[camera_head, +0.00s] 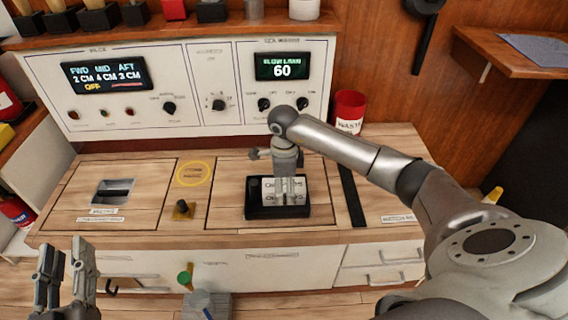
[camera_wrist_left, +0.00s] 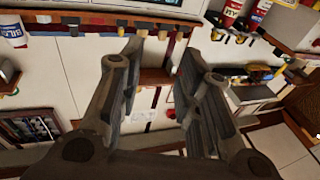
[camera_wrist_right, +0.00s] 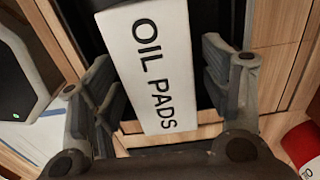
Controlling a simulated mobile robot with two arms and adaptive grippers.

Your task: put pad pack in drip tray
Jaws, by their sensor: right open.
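The pad pack is a white block lettered OIL PADS (camera_wrist_right: 155,65). In the head view the white pack (camera_head: 270,193) sits within the outline of the black drip tray (camera_head: 262,213) on the wooden counter; the dark tray also shows behind it in the right wrist view. My right gripper (camera_head: 287,168) points down at the pack, with its open fingers (camera_wrist_right: 165,90) on either side and a gap visible at the right. The gripper hides part of the pack, and I cannot tell if it touches the tray floor. My left gripper (camera_head: 68,262) is open and empty at lower left.
A control panel (camera_head: 215,130) with displays and knobs stands behind the counter. A red bin (camera_head: 349,108) stands at the back right. A black strip (camera_head: 351,195) lies right of the tray. A small knob (camera_head: 182,207) and a recessed slot (camera_head: 113,191) are to the left.

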